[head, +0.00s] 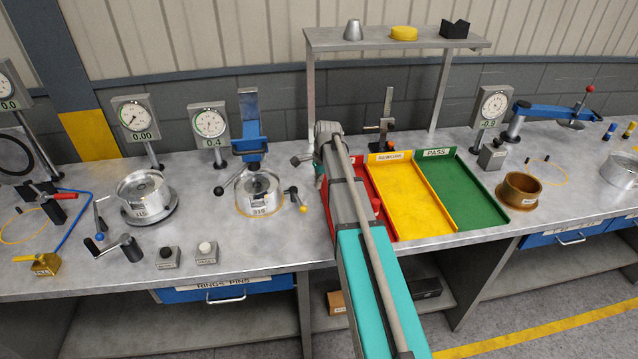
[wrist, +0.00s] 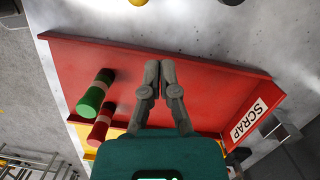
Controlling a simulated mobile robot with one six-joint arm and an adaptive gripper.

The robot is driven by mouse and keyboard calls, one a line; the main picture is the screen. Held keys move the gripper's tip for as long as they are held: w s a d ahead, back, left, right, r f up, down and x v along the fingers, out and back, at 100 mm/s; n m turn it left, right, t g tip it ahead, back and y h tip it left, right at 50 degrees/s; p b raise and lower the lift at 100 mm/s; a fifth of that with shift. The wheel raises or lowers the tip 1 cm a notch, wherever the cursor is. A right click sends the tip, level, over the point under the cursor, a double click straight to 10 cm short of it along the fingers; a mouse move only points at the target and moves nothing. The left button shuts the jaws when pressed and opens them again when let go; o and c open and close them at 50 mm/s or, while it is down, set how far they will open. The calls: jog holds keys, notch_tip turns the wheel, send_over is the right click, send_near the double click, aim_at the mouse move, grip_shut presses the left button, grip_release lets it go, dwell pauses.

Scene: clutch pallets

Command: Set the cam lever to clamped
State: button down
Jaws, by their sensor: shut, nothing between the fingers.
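A fixture (head: 258,190) holding a silver ring marked 316 stands left of my arm in the head view. A lever with a black ball (head: 218,190) sticks out on its left, and a lever with a yellow knob (head: 293,191) on its right. I cannot tell which is the cam lever or read its setting. In the wrist view a yellow knob (wrist: 138,2) is cut off by the top edge. My gripper (wrist: 160,66) is shut and empty, its fingertips together over the red scrap tray (wrist: 210,88). My arm hides part of that tray in the head view.
A blue clamp column (head: 249,125) rises behind the fixture. A shelf (head: 400,40) stands over the trays.

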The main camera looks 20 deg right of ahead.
jog(key=shift+a+f+b, duration=0.15)
jog(key=shift+f+b, duration=0.6)
jog(key=shift+f, duration=0.15)
jog(key=shift+a+f+b, duration=0.15)
jog(key=shift+f+b, duration=0.6)
jog(key=shift+f, duration=0.15)
jog(key=shift+a+f+b, duration=0.2)
jog(key=shift+f+b, duration=0.1)
jog(key=shift+a+f+b, duration=0.35)
jog(key=shift+a, duration=0.45)
jog(key=shift+a+f+b, duration=0.3)
jog(key=shift+a, duration=0.5)
